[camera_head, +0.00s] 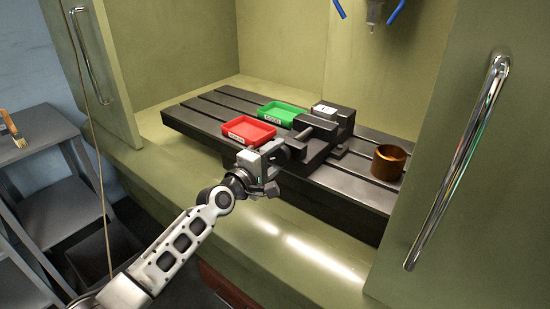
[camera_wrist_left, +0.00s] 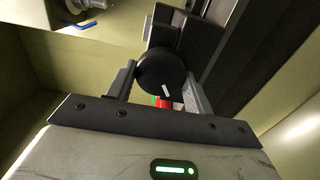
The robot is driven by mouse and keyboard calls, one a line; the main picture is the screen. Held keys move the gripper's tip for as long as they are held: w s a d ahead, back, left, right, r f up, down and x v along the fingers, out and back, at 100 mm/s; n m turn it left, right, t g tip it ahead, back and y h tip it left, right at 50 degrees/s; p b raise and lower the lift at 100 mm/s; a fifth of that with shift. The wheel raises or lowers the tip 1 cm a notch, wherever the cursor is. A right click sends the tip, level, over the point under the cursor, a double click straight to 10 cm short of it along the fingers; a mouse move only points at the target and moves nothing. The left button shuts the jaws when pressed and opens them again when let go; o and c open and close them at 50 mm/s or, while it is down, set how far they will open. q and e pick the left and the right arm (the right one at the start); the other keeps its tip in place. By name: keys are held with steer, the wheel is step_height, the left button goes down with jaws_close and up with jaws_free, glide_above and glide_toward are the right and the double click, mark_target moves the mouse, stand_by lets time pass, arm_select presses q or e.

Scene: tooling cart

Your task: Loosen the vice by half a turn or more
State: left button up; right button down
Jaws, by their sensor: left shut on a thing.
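The dark vice (camera_head: 318,138) is mounted on the slotted machine table (camera_head: 200,128). A light block (camera_head: 325,109) sits at its jaws. My left gripper (camera_head: 281,155) is at the near end of the vice. In the left wrist view, the vice's round black knob (camera_wrist_left: 160,72), with a short white mark (camera_wrist_left: 166,91), lies between the two fingers of my left gripper (camera_wrist_left: 160,88). The gripper is shut on the knob. In the head view the gripper partly hides the knob. My right gripper is in neither view.
A red tray (camera_head: 249,131) and a green tray (camera_head: 282,113) stand left of the vice. A copper-coloured cup (camera_head: 389,162) stands to its right. Cabinet doors with metal handles (camera_head: 455,160) flank the opening. A brush (camera_head: 13,128) lies on a grey cart at left.

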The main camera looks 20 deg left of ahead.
arm_select(q)
steer(key=n+p, duration=0.1)
steer(key=n, duration=0.4)
steer(key=shift+n, duration=0.4)
steer(key=n+p, duration=0.1)
steer(key=n, duration=0.5)
steer(key=shift+d+f, duration=0.1)
steer(key=shift+f, duration=0.05)
steer(key=shift+n, duration=0.3)
steer(key=o, duration=1)
steer(key=shift+c, duration=0.2)
steer(key=v, duration=1.6)
steer(key=shift+b, duration=0.4)
